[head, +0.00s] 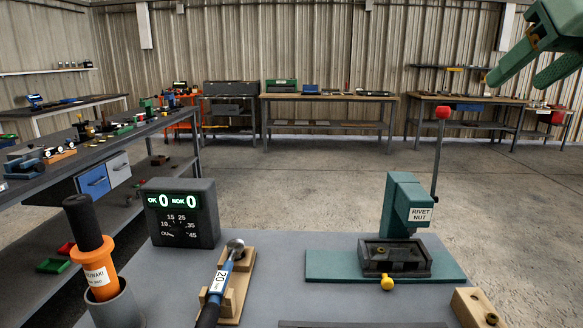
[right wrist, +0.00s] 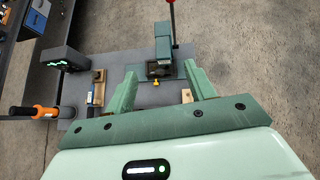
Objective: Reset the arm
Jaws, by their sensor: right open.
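The green rivet nut press (head: 405,205) stands on a green base plate at the right of the grey bench. Its thin dark lever arm (head: 439,150) stands nearly upright beside the press head, with a red ball knob (head: 442,112) on top. A dark fixture (head: 395,258) sits under the head, with a yellow knob (head: 387,283) in front. My right gripper (head: 516,82) is open and empty, high at the upper right, apart from the lever. In the right wrist view the press (right wrist: 163,50) shows beyond the spread fingers (right wrist: 160,84). My left gripper is not in view.
A counter box (head: 180,213) reading OK 0 and NOK 0 stands at the bench's left. A torque wrench (head: 218,280) lies on a wooden rest. An orange-handled tool (head: 95,255) stands in a grey cup. A wooden block (head: 475,308) sits front right.

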